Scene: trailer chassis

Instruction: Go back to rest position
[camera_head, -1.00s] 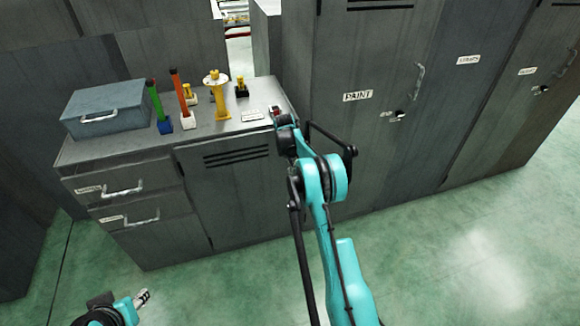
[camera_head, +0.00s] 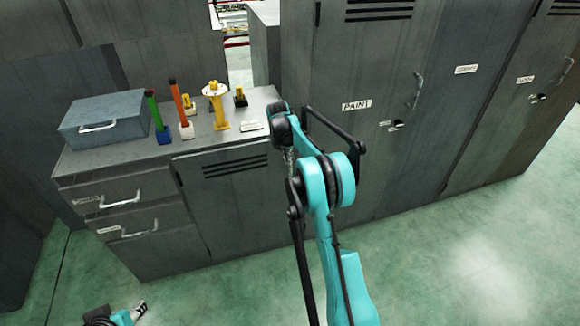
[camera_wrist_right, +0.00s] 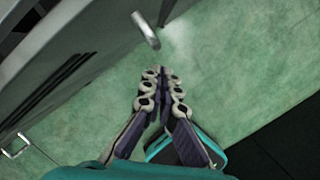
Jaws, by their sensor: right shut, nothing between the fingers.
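My right arm reaches up the middle of the head view, in front of the grey cabinets. My right gripper (camera_wrist_right: 161,78) shows clearly in the right wrist view, its fingers together and empty over the green floor. In the head view its fingers are mostly hidden by the arm. My left gripper (camera_head: 139,309) shows small at the lower left edge of the head view, low over the floor; its finger opening is too small to judge.
A grey workbench (camera_head: 228,205) carries a blue-grey toolbox (camera_head: 103,118), a green-handled tool (camera_head: 154,112), an orange-handled tool (camera_head: 178,105) and a yellow stand (camera_head: 217,105). A cabinet marked PAINT (camera_head: 365,70) stands to the right. A metal handle (camera_wrist_right: 146,30) lies ahead in the wrist view. Floor at right is clear.

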